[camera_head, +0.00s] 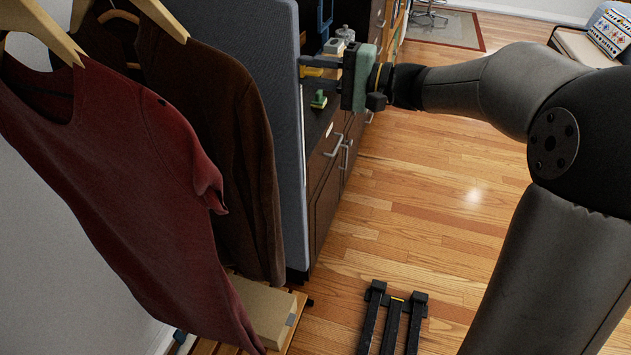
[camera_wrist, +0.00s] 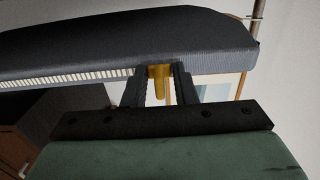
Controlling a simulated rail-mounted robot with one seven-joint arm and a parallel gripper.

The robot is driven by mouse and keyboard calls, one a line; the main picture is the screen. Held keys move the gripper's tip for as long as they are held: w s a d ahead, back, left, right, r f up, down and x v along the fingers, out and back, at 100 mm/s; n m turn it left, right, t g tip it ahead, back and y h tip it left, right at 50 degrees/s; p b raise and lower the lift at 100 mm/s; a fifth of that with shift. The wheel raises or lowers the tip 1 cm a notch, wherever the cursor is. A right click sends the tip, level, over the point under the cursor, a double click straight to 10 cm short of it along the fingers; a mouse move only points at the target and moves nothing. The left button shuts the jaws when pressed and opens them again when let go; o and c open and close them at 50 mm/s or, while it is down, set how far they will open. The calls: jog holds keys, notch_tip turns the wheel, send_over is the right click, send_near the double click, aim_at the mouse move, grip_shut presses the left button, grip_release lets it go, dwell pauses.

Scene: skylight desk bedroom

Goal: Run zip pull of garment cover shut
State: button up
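The garment cover (camera_head: 250,75) is a tall dark grey panel hanging beside the clothes. In the wrist view, its padded body (camera_wrist: 120,45) spans the top, with a pale toothed zip edge (camera_wrist: 70,76) along its lower left. The yellow zip pull (camera_wrist: 158,85) sits between the two dark fingers of my gripper (camera_wrist: 160,75). Its wide upper part fills the gap between the fingertips, so the fingers look shut on it.
A red shirt (camera_head: 110,170) and a brown jacket (camera_head: 200,110) hang left of the cover. A dark cabinet with drawers (camera_head: 325,185) stands behind it, with small items on top. A cardboard box (camera_head: 265,308) lies below the clothes.

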aim_at(322, 74)
jog(key=shift+o, duration=1)
jog(key=shift+f, duration=0.1)
jog(key=shift+b+v, duration=0.65)
jog(key=shift+v, duration=2.35)
